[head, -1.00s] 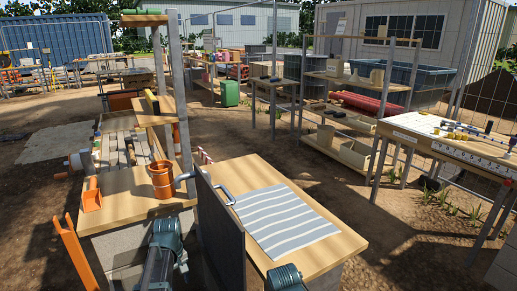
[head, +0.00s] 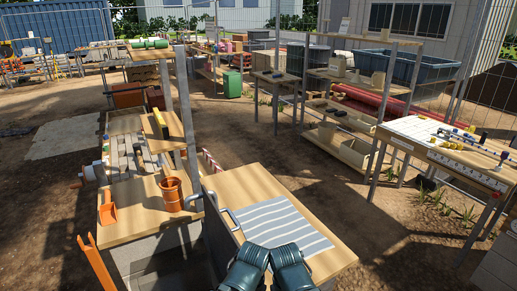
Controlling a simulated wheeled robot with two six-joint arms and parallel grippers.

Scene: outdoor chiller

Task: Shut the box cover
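A dark, flat panel (head: 214,232) stands upright on edge at the left side of the wooden-topped bench (head: 245,182). It looks like the cover, but its hinge and the box it belongs to cannot be made out. A grey bar handle (head: 233,221) sticks out from its right face, and another grey handle (head: 193,201) shows on its left. Two of my dark teal arm parts are at the bottom centre, close together, in front of the panel's lower right and the bench's near edge. Neither gripper's fingers are visible.
A striped grey sheet (head: 275,222) lies on the bench top. An orange cup (head: 172,194) and orange scoop (head: 108,212) are on the left wooden counter (head: 140,218). A metal post (head: 187,115) rises behind. A work table (head: 445,150) stands right; open dirt lies between.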

